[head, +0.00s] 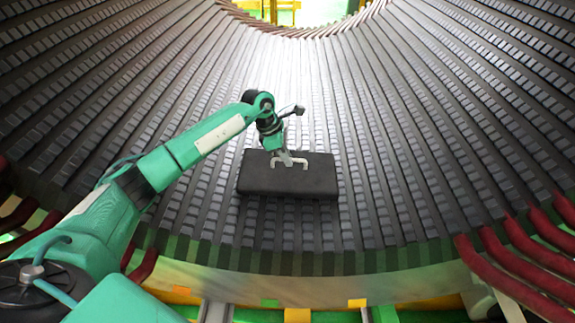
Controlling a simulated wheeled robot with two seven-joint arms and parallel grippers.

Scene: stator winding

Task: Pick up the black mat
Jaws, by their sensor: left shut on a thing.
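The black mat (316,180) is a thick dark rectangular pad with a pale grey handle (304,162) on its upper face. It lies against the ribbed inner surface of the stator, near the middle of the head view. My left gripper (287,160) reaches in from the left and is shut on the handle at the top of the mat. From this angle I cannot tell whether the mat rests on the ribs or hangs just clear of them. My right gripper is not in view.
The curved stator wall (400,150) with rows of dark ribbed bars surrounds the mat. Red curved pipes (520,262) stand at the lower right, and more are at the lower left. A pale lower rim (300,290) runs along the front. The ribs around the mat are clear.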

